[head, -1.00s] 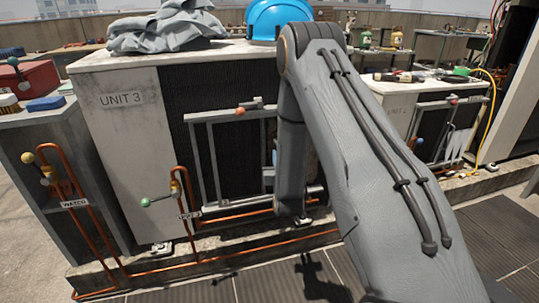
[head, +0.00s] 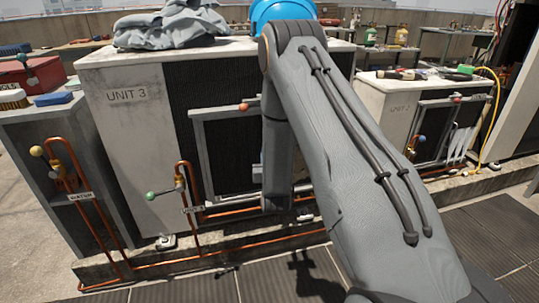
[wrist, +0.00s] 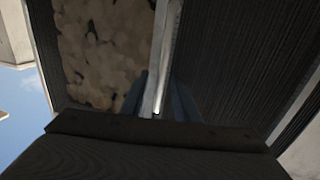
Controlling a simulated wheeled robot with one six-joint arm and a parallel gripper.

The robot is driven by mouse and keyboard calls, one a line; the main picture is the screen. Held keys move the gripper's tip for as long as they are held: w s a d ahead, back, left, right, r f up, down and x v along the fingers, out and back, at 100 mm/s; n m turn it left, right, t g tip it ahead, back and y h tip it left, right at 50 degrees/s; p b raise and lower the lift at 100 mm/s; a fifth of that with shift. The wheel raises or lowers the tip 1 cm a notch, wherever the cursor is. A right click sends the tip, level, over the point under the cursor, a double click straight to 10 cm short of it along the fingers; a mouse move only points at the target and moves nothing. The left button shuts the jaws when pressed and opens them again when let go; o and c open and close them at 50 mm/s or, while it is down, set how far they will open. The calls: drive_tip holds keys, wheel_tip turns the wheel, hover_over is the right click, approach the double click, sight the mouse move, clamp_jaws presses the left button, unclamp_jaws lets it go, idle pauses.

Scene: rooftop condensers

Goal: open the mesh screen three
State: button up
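The mesh screen three (head: 229,151) is a grey metal frame with dark mesh on the front of the white cabinet marked UNIT 3 (head: 127,95). A latch with a red knob (head: 245,107) sits at its top edge. My arm covers the screen's right part and most of my gripper in the head view. In the wrist view, the two blue-grey fingers of my gripper (wrist: 160,97) stand close together on either side of a pale metal bar (wrist: 168,45). They appear shut on it. Dark mesh lies right of the bar, pale clumped material left of it.
Copper pipes with a green-knobbed valve (head: 151,195) run in front and low. A grey cabinet (head: 52,155) with a yellow-knobbed valve stands left. Another unit (head: 395,105) stands right. The floor in front is clear.

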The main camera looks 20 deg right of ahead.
drive_tip(key=shift+s, duration=0.1)
drive_tip(key=v, duration=0.7)
drive_tip(key=shift+s, duration=0.3)
drive_tip(key=shift+a, duration=0.15)
drive_tip(key=a+r+n+g+y, duration=0.1)
drive_tip(key=a+r+g+y, duration=0.25)
drive_tip(key=a, duration=0.35)
drive_tip(key=s+a+r+n+g+y, duration=0.1)
drive_tip(key=s+a+r+g, duration=0.2)
drive_tip(key=s, duration=0.4)
drive_tip(key=s+a+r+n+g+y, duration=0.1)
drive_tip(key=s+a+r+g, duration=0.25)
drive_tip(key=s, duration=0.35)
drive_tip(key=s+a+r+n+g+y, duration=0.1)
drive_tip(key=s+a+r+g, duration=0.2)
drive_tip(key=s, duration=0.4)
drive_tip(key=s+r+n+g+p, duration=0.1)
drive_tip(key=s+r+g, duration=0.1)
drive_tip(key=s, duration=0.6)
drive_tip(key=s+r+g+p, duration=0.1)
drive_tip(key=s+r+g, duration=0.1)
drive_tip(key=s, duration=0.5)
drive_tip(key=d+r+m+h+p, duration=0.1)
drive_tip(key=d+r+p, duration=0.6)
drive_tip(key=p, duration=0.6)
drive_tip(key=shift+d+m+p, duration=0.35)
drive_tip(key=shift+d+m, duration=0.05)
drive_tip(key=shift+d, duration=0.2)
